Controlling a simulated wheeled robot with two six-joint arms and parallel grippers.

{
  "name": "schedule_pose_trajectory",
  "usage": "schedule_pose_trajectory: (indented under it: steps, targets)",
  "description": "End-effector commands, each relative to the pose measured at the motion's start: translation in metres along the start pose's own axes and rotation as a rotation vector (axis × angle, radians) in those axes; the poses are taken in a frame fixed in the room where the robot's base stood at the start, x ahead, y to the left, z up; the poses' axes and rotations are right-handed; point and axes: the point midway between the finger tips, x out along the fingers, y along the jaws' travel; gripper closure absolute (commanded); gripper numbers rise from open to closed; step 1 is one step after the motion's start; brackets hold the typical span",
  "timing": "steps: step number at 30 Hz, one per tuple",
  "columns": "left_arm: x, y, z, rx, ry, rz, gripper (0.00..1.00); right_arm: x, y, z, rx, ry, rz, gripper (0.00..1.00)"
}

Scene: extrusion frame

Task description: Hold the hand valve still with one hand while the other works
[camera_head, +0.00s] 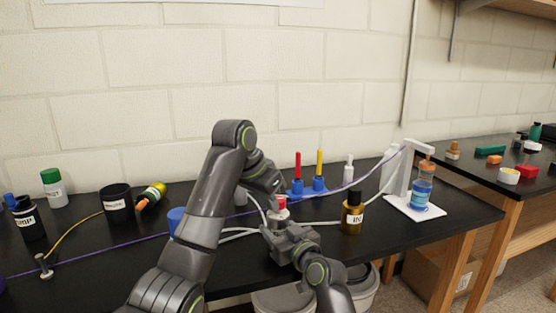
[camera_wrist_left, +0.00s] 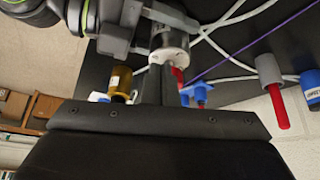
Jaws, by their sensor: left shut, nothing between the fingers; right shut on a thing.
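The hand valve (camera_head: 280,213) is a short silver cylinder with some red near its top, standing above the black bench near its front middle. In the left wrist view its metal body (camera_wrist_left: 169,45) shows close up, with pale tubes behind it. My right gripper (camera_head: 281,232) comes from the front and is shut on the valve; its fingers also show beside the valve in the left wrist view (camera_wrist_left: 150,25). My left gripper (camera_head: 274,197) reaches down from above, shut and empty, its tips (camera_wrist_left: 160,72) close to the valve. I cannot tell whether they touch it.
A blue stand with red and yellow rods (camera_head: 308,188) is behind the valve. A brown bottle (camera_head: 352,216) stands to the right, beside a white stand (camera_head: 397,175) with a blue-filled vessel (camera_head: 421,196). A black mug (camera_head: 117,206) is at left. White tubes and a purple cord cross the bench.

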Motion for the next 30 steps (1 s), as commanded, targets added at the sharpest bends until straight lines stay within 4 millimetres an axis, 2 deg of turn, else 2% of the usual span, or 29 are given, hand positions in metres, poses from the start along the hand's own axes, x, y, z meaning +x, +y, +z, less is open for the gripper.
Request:
schedule_pose_trajectory:
  steps: [17,30]
  targets:
    - [0.001,-0.003,-0.003,0.0,0.001,-0.001,1.0,0.0,0.0,0.001,0.0,-0.001,-0.001,0.74]
    - [0.0,-0.013,-0.001,-0.001,0.0,-0.001,1.0,0.0,0.0,0.0,0.001,-0.001,-0.001,0.74]
